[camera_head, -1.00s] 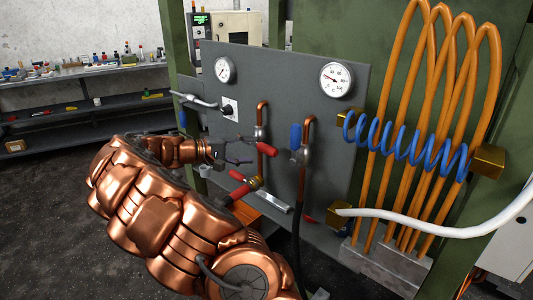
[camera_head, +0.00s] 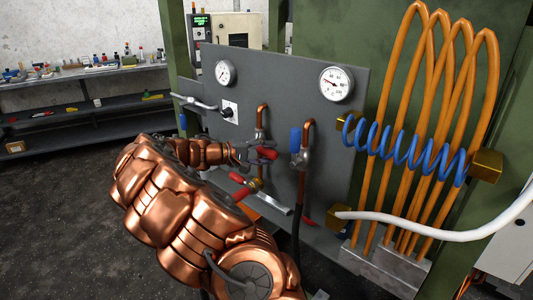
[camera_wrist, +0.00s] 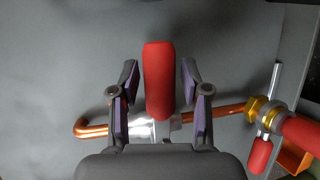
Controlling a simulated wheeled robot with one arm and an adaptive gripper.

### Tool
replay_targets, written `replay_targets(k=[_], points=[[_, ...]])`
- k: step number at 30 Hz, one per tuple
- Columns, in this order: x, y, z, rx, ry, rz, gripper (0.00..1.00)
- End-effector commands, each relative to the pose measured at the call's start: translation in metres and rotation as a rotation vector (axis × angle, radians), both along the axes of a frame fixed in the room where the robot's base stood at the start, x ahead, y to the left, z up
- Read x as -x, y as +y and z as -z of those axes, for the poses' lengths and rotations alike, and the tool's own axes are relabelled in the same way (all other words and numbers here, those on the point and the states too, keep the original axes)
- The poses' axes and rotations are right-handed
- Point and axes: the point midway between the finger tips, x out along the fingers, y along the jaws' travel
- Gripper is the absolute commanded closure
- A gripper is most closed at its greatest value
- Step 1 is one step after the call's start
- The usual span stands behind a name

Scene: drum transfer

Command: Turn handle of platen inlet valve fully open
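A red valve handle (camera_wrist: 159,80) stands upright in the wrist view, on a silver valve body on a copper pipe (camera_wrist: 92,128). My gripper (camera_wrist: 160,68) is open, with one finger on each side of the handle and a visible gap on both sides. In the head view, my gripper (camera_head: 264,153) is at the left copper pipe (camera_head: 261,115) on the grey panel, and its fingers partly hide the red handle there. A blue handle (camera_head: 295,140) is on the copper pipe to the right. No label shows which valve is the platen inlet.
Another red handle with a brass fitting (camera_head: 246,190) is just below my gripper; a brass fitting (camera_wrist: 258,110) also shows at right in the wrist view. Two gauges (camera_head: 336,84) are on the grey panel (camera_head: 285,80). A black hose (camera_head: 298,215) hangs at right.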

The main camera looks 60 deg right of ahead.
Motion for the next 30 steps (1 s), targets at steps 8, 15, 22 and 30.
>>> replay_targets(k=[8,15,22,30], points=[[0.0,0.0,0.0,0.0,0.0,0.0,0.86],[0.0,0.0,0.0,0.0,0.0,0.0,1.0],[0.0,0.0,0.0,0.0,0.0,0.0,1.0],[0.01,-0.004,-0.003,-0.006,0.034,0.012,1.0]])
